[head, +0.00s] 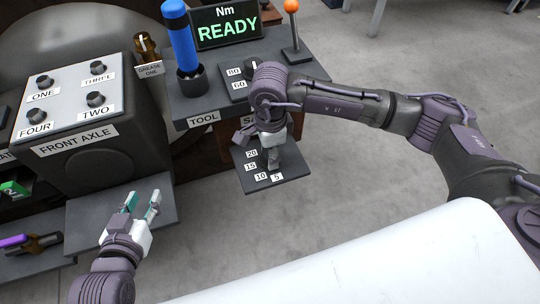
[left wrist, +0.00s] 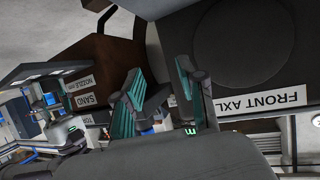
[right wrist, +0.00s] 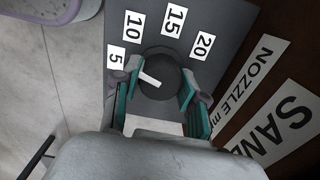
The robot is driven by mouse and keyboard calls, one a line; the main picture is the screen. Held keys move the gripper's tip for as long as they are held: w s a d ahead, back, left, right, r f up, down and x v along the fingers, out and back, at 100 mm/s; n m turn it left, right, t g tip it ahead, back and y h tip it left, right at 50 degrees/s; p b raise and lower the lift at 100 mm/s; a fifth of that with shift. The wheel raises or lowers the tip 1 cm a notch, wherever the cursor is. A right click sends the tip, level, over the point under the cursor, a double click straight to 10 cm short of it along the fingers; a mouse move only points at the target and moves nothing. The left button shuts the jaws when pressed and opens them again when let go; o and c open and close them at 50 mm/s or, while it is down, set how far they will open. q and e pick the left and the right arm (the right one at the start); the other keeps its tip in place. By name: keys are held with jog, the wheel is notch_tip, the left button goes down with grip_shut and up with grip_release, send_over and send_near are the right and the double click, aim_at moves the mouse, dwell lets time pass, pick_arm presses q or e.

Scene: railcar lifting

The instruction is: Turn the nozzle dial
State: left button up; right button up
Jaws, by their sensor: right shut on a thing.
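The nozzle dial is a dark round knob (right wrist: 170,77) with a white pointer mark, on a dark panel (right wrist: 225,25) labelled 5, 10, 15 and 20. Its mark lies on the side toward the 5 label. My right gripper (right wrist: 157,88) is shut on the dial, with one finger on each side. In the head view my right gripper (head: 271,158) comes down onto the panel (head: 291,163) and hides most of the dial. My left gripper (head: 143,204) is open and empty in front of the front axle box; its fingers also show in the left wrist view (left wrist: 165,95).
The FRONT AXLE box (head: 75,110) with several knobs stands at the left. The TOOL bench (head: 205,104) behind my right gripper holds a blue-handled tool (head: 181,38), a READY display (head: 228,28) and an orange-topped lever (head: 292,25). Open floor lies at right.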

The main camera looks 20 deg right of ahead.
jog(key=shift+n+b, duration=0.35)
jog(key=shift+n, duration=0.35)
pick_arm(q)
jog(key=shift+w+d+r+t+h, duration=0.15)
jog(key=shift+w+d+r+t, duration=0.15)
jog(key=shift+r+t, duration=0.45)
jog(key=shift+w+d+r+t+h, duration=0.2)
jog(key=shift+w+r+t, duration=0.25)
jog(key=shift+r, duration=0.55)
jog(key=shift+w+d+r+t+h, duration=0.2)
jog(key=shift+w+r+t, duration=0.15)
jog(key=shift+r+t, duration=0.4)
jog(key=shift+r, duration=0.15)
pick_arm(e)
jog(key=o, duration=1.1)
jog(key=shift+o, duration=0.2)
notch_tip(320, 180, up, 12)
pick_arm(q)
jog(key=shift+s, duration=0.1)
